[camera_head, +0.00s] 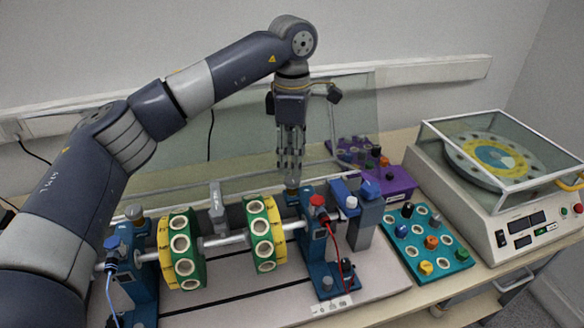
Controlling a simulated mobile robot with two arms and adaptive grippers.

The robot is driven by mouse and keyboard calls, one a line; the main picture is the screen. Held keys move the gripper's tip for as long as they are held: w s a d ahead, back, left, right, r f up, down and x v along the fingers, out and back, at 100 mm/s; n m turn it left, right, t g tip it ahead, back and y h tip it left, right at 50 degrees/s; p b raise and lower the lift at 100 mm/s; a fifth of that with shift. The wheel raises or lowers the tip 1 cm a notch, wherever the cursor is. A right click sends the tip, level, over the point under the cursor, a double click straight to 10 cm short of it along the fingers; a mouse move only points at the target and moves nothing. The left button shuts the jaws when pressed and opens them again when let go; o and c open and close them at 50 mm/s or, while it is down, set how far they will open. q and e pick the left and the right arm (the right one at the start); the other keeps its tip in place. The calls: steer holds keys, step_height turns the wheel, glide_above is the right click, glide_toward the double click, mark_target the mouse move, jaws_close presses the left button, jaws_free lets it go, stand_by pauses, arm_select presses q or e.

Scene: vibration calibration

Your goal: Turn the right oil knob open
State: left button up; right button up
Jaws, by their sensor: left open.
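The right oil knob (292,184) is a small grey-brown cap on top of the right side of the rotor rig, beside the blue right bearing stand (318,250). My left gripper (290,170) points straight down just above this knob. Its fingers are open, with nothing seen held between them. Whether the fingertips touch the knob or sit around it, I cannot tell. A similar brown-topped knob (134,212) stands on the left bearing stand (140,270). My right gripper is not in view.
Green-yellow rotor discs (182,248) sit on the shaft between the stands. A glass panel (350,110) stands behind the gripper. To the right are a purple box (396,184), a teal tray with weights (460,258) and a covered turntable machine (470,205).

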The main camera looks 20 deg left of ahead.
mark_target(292, 179)
arm_select(q)
step_height(292, 179, up, 7)
steer(key=shift+r, duration=0.15)
stand_by(0.5)
